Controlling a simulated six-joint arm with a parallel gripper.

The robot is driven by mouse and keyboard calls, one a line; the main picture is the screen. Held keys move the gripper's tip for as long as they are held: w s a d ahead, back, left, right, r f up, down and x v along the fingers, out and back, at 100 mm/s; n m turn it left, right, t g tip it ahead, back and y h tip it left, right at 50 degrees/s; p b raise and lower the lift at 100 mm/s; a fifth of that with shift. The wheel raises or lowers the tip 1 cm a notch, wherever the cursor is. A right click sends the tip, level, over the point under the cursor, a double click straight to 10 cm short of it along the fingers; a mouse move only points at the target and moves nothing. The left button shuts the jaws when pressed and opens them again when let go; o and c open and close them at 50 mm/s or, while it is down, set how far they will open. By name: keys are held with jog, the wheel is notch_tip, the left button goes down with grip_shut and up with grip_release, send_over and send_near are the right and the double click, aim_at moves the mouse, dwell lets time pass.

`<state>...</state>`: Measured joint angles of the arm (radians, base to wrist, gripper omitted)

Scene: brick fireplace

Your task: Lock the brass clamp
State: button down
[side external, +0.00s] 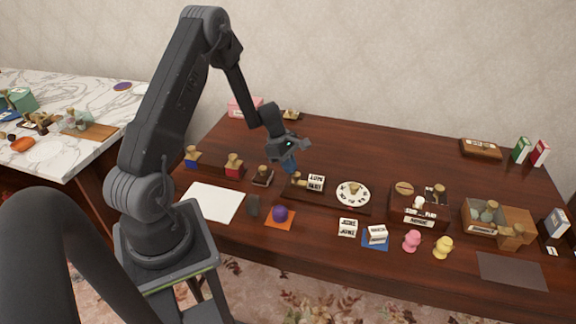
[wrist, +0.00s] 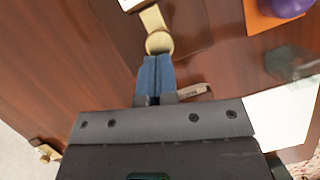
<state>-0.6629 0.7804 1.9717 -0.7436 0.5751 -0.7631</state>
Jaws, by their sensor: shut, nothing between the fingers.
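The brass clamp (wrist: 159,42) shows in the wrist view as a round brass knob with a flat brass arm, over a dark brown board (wrist: 190,22). In the side view it is a small brass piece (side external: 298,181) at the left end of the board, next to a white lettered block (side external: 316,182). My gripper (side external: 291,172) points down just above the clamp. In the wrist view my gripper's blue fingers (wrist: 158,60) are together and empty, their tips at the knob's near edge. I cannot tell whether they touch it.
A white dial (side external: 353,193) stands on the board to the right. A purple ball (side external: 280,213) on an orange mat and a white sheet (side external: 212,202) lie in front. Small brass-topped blocks (side external: 234,167) stand to the left. The back middle of the table is clear.

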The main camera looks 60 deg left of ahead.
jog(key=a, duration=0.1)
jog(key=s+a, duration=0.2)
jog(key=a, duration=0.1)
jog(key=shift+s+r, duration=0.1)
jog(key=shift+r, duration=0.25)
jog(key=s+v, duration=0.1)
jog(key=v, duration=0.9)
jog(key=x, duration=1)
jog(key=shift+w+a+f, duration=0.1)
jog(key=d, duration=0.1)
jog(key=w, duration=0.1)
jog(key=d, duration=0.1)
jog(key=shift+w+d+f, duration=0.25)
jog(key=shift+w+d, duration=0.35)
jog(key=shift+d, duration=0.15)
jog(key=shift+w+d, duration=0.55)
jog(key=shift+d, duration=0.25)
